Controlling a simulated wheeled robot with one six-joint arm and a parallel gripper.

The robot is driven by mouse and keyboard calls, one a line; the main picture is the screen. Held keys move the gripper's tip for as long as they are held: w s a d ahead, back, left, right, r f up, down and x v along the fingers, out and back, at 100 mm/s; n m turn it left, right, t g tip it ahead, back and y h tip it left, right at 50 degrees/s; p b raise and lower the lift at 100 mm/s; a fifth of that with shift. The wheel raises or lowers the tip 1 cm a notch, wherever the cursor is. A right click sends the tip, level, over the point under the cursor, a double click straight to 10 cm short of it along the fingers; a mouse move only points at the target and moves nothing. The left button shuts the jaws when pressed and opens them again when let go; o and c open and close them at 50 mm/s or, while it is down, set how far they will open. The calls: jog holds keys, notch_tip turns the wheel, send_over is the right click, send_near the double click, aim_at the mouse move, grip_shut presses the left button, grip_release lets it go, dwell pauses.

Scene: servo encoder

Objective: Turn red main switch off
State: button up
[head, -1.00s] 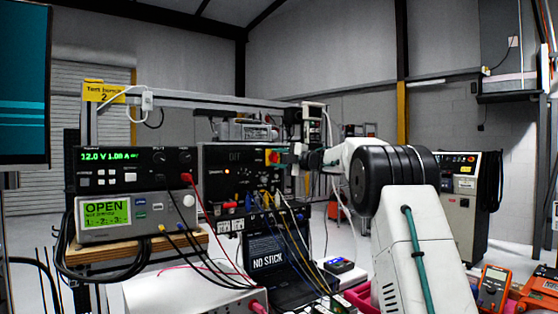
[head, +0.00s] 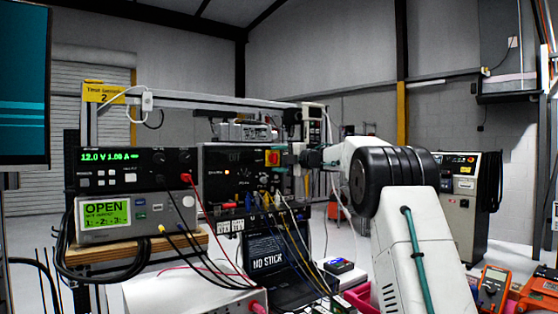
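A dim marking that looks like OFF shows on the box front. My gripper (head: 284,158) comes in from the right, its tip close beside the switch's right side. Whether it touches the knob cannot be told. The fingers are too small and partly hidden to show whether they are open or shut. The knob's exact angle is too small to read.
A power supply (head: 130,169) and a meter reading OPEN (head: 135,216) stand stacked at left. Several cables hang below the box, in front of a laptop (head: 268,255) showing NO STICK. A metal rail (head: 205,101) runs above the box. A charger cabinet (head: 465,205) stands at far right.

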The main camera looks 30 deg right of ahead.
jog(key=v, duration=0.7)
jog(key=shift+s+d, duration=0.15)
jog(key=shift+s, duration=0.25)
dwell(0.3)
